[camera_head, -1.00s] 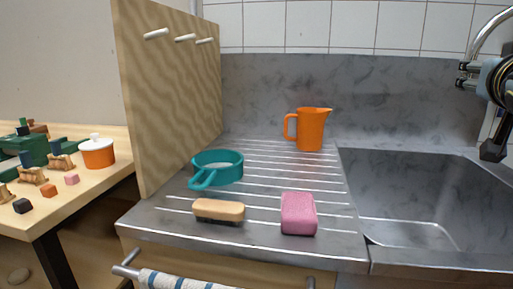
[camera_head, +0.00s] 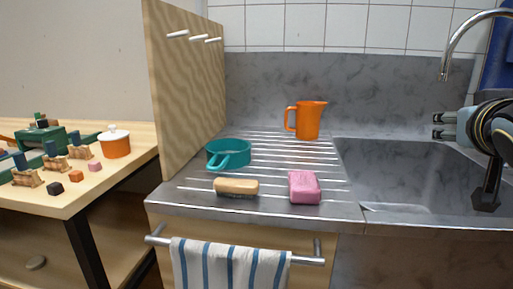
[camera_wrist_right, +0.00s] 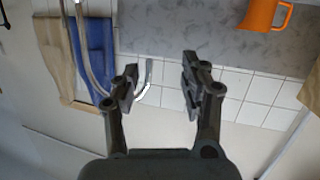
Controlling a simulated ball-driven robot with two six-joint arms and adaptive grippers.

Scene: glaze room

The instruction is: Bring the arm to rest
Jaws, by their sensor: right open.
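My right gripper (camera_head: 440,125) is at the right of the head view, above the sink and pointing left. In the right wrist view its two fingers (camera_wrist_right: 158,85) are apart with nothing between them. My left gripper is in neither view. An orange jug (camera_head: 308,121) stands upright at the back of the ribbed metal drainboard (camera_head: 275,170).
The sink basin (camera_head: 410,180) lies under my right arm, with a curved tap (camera_head: 447,50) behind it. A wooden panel with pegs (camera_head: 185,90) stands left. A striped towel (camera_head: 230,265) hangs on a front rail. The left table (camera_head: 130,165) holds an orange pot (camera_head: 115,143) and small toys.

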